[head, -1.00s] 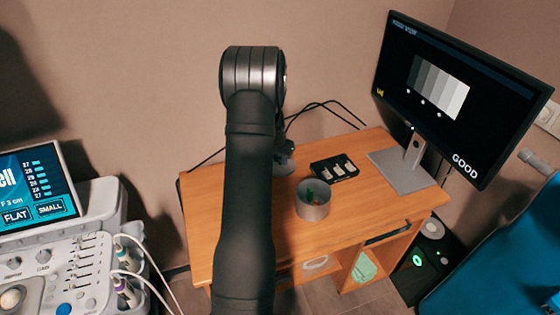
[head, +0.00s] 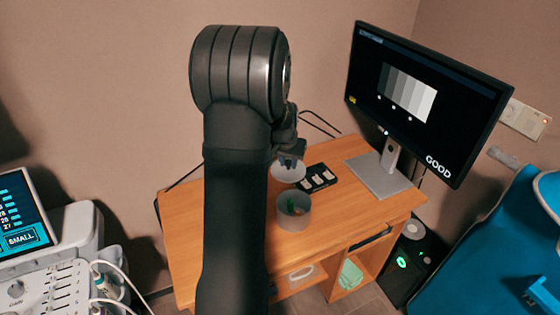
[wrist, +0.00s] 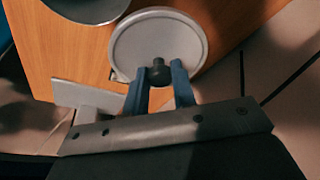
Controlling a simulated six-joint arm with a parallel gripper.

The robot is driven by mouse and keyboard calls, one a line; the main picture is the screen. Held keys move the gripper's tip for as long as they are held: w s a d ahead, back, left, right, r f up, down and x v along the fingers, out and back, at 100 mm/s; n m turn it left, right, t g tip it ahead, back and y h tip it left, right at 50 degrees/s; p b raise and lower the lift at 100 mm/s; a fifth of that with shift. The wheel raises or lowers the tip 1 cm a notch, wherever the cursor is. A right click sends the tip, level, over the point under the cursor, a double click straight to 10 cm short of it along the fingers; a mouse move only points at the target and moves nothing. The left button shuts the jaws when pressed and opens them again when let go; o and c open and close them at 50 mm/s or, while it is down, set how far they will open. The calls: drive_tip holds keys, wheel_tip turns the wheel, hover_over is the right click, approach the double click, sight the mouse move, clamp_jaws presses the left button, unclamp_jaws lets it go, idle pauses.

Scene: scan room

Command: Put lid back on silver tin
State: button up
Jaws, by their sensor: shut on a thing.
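The silver tin (head: 294,217) stands upright and uncovered on the wooden desk, with something green and reddish inside. Part of it shows at the top of the wrist view (wrist: 86,10). The round pale lid (head: 289,174) is behind the tin in the head view, apart from it. In the wrist view the lid (wrist: 150,32) lies face-on with a dark knob (wrist: 158,70). My gripper (wrist: 160,76) is shut on that knob, one blue finger on each side. In the head view my gripper (head: 291,158) is partly hidden by my arm. The lid's height above the desk is hard to judge.
Dark cables (head: 322,124) run behind the desk. Bare desk top (head: 235,225) shows left of the tin.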

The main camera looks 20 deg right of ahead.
drive_tip(key=s+a+r+n, duration=0.1)
drive_tip(key=s+a+r, duration=0.1)
drive_tip(key=s, duration=0.3)
drive_tip(key=s+a+r, duration=0.1)
drive_tip(key=s+r, duration=0.1)
drive_tip(key=s, duration=0.3)
wheel_tip(320, 180, down, 7)
drive_tip(key=shift+s+r, duration=0.15)
drive_tip(key=shift+s, duration=0.05)
drive_tip(key=shift+f, duration=0.2)
idle(1.8)
drive_tip(key=o, duration=1.5)
drive_tip(key=shift+r, duration=0.15)
wheel_tip(320, 180, up, 7)
drive_tip(key=shift+f, duration=0.1)
idle(0.3)
